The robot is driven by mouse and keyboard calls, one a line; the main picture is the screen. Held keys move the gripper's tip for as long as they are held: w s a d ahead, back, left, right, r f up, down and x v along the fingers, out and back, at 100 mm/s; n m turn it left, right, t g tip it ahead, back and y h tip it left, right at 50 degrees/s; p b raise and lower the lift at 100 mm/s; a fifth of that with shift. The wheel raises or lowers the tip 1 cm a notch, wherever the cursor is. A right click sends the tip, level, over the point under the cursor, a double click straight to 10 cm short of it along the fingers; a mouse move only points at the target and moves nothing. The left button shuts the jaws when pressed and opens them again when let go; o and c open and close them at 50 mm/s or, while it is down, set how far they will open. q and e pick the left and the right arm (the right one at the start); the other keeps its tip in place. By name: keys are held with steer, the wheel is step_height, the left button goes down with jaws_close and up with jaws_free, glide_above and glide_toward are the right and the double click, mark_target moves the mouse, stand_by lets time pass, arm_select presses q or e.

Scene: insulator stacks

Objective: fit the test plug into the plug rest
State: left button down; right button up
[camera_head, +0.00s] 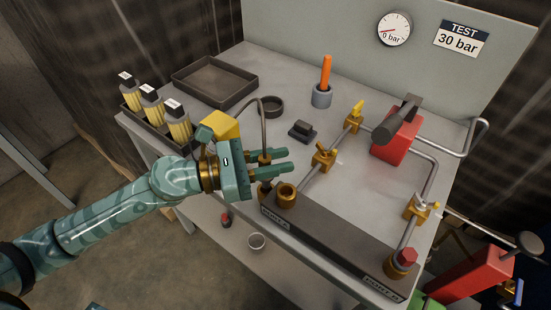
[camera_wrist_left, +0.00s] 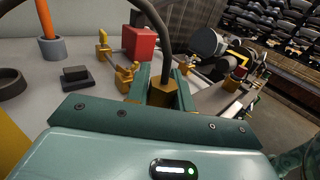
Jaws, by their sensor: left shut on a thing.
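The test plug (camera_head: 265,157) is a brass piece with a dark hose arching up from its top. It also shows in the left wrist view (camera_wrist_left: 163,92). My left gripper (camera_head: 272,161) is shut on it and holds it upright above the bench's front edge, just behind the open brass socket (camera_head: 287,194) at the left end of the labelled block. The plug's lower end is partly hidden by the fingers. A dark round ring (camera_head: 271,107) and a small dark stepped block (camera_head: 302,131) stand on the bench; I cannot tell which is the plug rest. My right gripper is not in view.
Brass valves and pipes (camera_head: 324,157) and a red box (camera_head: 396,137) fill the bench's right side. An orange-handled tool (camera_head: 326,72) stands in a grey holder. Bare bench lies around the dark block.

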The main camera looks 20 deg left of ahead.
arm_select(q)
steer(key=shift+f+b, duration=1.5)
steer(key=shift+f, duration=0.3)
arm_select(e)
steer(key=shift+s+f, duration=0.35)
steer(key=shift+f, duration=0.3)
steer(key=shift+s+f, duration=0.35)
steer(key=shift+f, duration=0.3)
arm_select(q)
steer(key=c, duration=1.1)
jaws_free()
steer(key=shift+c, duration=0.2)
steer(key=shift+f, duration=0.1)
steer(key=shift+s+a, duration=0.15)
steer(key=shift+a, duration=0.05)
steer(key=v, duration=0.2)
steer(key=b+v, duration=0.1)
steer(key=v, duration=0.1)
steer(key=shift+s+a+f, duration=0.15)
steer(key=shift+a+f, duration=0.05)
steer(key=shift+a, duration=0.1)
steer(key=p+v, duration=0.1)
steer(key=v, duration=1)
steer(key=shift+r, duration=0.35)
steer(key=shift+a, duration=0.1)
